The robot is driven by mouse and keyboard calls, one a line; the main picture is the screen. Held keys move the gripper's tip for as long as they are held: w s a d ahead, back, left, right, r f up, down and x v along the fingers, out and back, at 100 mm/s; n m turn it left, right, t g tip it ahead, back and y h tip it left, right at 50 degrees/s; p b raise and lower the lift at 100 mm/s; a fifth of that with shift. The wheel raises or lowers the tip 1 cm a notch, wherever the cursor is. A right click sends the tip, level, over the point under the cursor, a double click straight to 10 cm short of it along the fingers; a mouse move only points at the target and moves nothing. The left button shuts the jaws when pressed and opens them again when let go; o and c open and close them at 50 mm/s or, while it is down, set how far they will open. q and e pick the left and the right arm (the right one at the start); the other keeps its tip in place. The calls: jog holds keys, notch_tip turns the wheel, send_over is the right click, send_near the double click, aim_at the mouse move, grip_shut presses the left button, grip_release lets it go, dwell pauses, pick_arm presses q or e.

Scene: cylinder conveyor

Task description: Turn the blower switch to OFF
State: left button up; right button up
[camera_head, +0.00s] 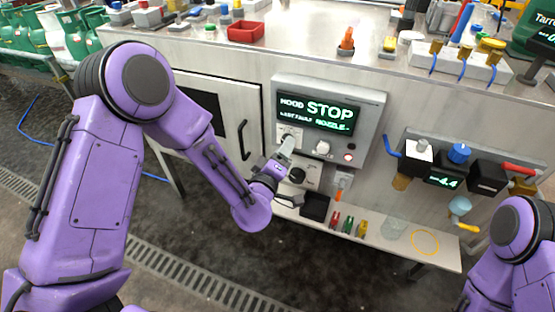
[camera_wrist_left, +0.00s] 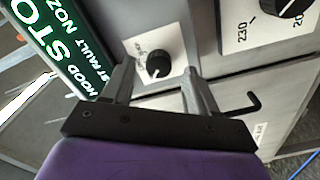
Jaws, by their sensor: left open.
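In the left wrist view, a small round black knob (camera_wrist_left: 158,64) sits on a white plate (camera_wrist_left: 141,42) whose small lettering I cannot read. I take it for the blower switch; its setting is unclear. My left gripper (camera_wrist_left: 156,78) is open, with one finger to each side of the knob in that view. I cannot tell whether they touch it. In the head view, my left gripper (camera_head: 290,166) is in front of the grey panel, and its upper finger partly covers the white plate (camera_head: 289,132). My right gripper is out of view; only part of that arm shows at lower right.
A lit display (camera_head: 318,112) reads HOOD STOP, with a fault line about a nozzle. Beside the plate are a white knob (camera_head: 322,147) and a red button (camera_head: 348,157). A black dial (camera_head: 297,176) sits below. A low shelf (camera_head: 390,237) holds small items.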

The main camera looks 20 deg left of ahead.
pick_arm(q)
jog(key=s, duration=0.9)
jog(key=shift+a+b, duration=0.15)
jog(key=shift+b, duration=0.3)
